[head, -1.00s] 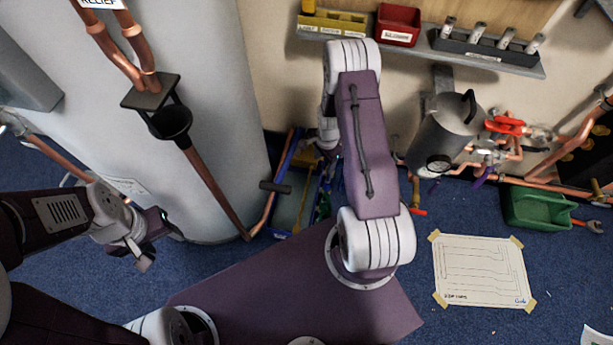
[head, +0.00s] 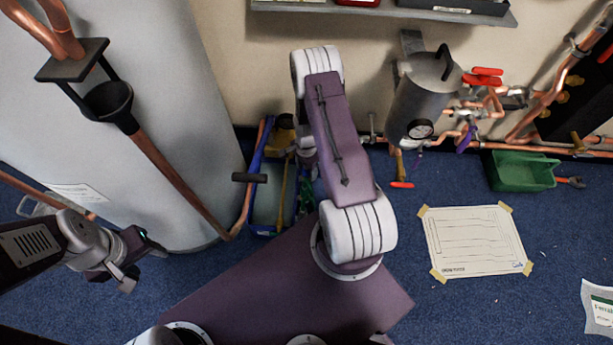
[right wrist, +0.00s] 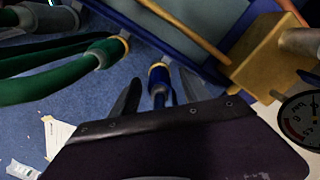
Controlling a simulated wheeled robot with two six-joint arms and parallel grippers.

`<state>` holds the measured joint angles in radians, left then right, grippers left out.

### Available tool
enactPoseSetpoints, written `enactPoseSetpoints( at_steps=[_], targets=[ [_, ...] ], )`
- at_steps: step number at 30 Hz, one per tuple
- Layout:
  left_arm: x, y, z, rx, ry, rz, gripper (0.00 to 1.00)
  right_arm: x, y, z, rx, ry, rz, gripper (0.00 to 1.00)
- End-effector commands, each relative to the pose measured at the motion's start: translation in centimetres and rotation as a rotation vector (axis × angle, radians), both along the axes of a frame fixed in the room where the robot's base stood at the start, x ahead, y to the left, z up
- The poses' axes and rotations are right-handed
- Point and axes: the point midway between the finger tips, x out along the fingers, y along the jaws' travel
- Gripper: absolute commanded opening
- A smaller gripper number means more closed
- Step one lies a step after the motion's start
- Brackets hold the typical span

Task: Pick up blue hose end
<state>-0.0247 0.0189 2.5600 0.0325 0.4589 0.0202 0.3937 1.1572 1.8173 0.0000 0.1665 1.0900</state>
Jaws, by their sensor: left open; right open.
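The blue hose end (right wrist: 158,80), a grey-blue tip with a yellow ring, shows in the right wrist view. My right gripper (right wrist: 160,92) is open, with one dark finger on each side of the hose end in the picture. I cannot tell whether they touch it. In the head view the right gripper and the hose end are hidden behind my right arm. My left gripper (head: 128,275) is open and empty at the left, in front of the large grey cylinder.
A green hose (right wrist: 50,75) with a yellow-ringed end lies left of the blue one. A blue-edged tray (head: 262,229) and a yellow block (right wrist: 268,60) are close by. A gauge (right wrist: 300,118) is at the right. A green bin (head: 520,172) and a taped drawing (head: 475,240) lie right.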

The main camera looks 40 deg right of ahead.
Motion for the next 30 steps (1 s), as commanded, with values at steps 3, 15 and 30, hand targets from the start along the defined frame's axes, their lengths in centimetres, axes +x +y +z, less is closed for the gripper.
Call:
enactPoseSetpoints(
  at_steps=[3, 15, 30],
  targets=[
    [0.0, 0.0, -1.4, 0.000, 0.000, 0.000, 0.53, 0.0, 0.0, -2.0, 0.000, 0.000, -0.001, 0.54],
    [0.0, 0.0, -1.0, 0.000, 0.000, 0.000, 0.53, 0.0, 0.0, -1.6, 0.000, 0.000, -0.001, 0.00],
    [0.0, 0.0, 1.3, 0.000, 0.000, 0.000, 0.53, 0.0, -0.1, 1.4, 0.000, 0.000, -0.001, 0.00]
  ],
)
